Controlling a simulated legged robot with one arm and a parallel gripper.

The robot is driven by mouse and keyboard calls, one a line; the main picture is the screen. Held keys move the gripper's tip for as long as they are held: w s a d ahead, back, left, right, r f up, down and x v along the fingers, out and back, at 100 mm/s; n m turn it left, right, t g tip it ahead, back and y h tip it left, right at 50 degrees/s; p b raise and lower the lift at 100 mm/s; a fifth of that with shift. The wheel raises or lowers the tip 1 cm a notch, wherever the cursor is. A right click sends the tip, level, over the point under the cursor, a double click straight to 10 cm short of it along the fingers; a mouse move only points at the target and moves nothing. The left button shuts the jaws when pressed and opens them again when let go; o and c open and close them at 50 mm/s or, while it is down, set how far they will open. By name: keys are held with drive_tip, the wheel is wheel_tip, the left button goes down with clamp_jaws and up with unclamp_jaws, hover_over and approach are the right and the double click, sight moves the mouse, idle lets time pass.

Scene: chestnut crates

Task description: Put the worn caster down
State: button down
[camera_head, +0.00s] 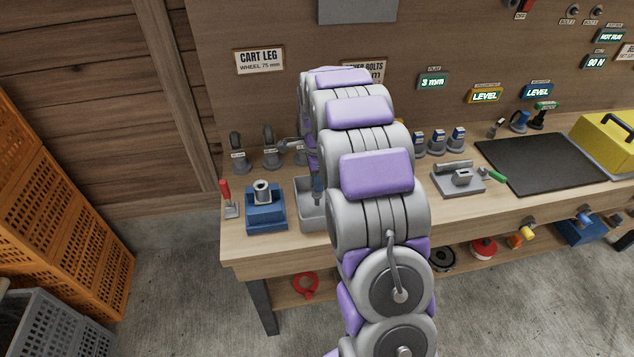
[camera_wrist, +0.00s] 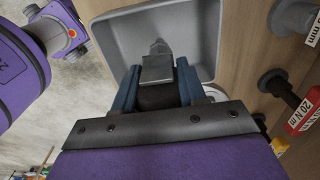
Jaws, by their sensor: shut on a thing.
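My gripper (camera_wrist: 157,80) shows in the wrist view with its two blue fingers shut on the worn caster (camera_wrist: 158,66). The caster's grey metal part sticks out past the fingertips, and a dark part lies between the fingers. The held caster is over the open grey tray (camera_wrist: 203,22); I cannot tell whether it touches the tray's floor. In the head view the grey tray (camera_head: 312,222) stands on the workbench, partly behind my arm. My arm hides most of my gripper there.
The workbench (camera_head: 285,246) carries a blue block (camera_head: 266,221) with a metal sleeve and a red-handled clamp (camera_head: 226,198) left of the tray. Several grey casters (camera_head: 238,152) stand at the back. A black mat (camera_head: 540,163) lies to the right. Orange crates (camera_head: 60,230) stand at left.

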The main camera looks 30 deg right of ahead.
drive_tip(key=shift+f, duration=0.65)
drive_tip(key=shift+d, duration=0.1)
drive_tip(key=shift+d, duration=0.15)
drive_tip(key=c, duration=1)
unclamp_jaws()
drive_tip(key=shift+f, duration=0.1)
drive_tip(key=o, duration=0.4)
drive_tip(key=shift+c, duration=0.2)
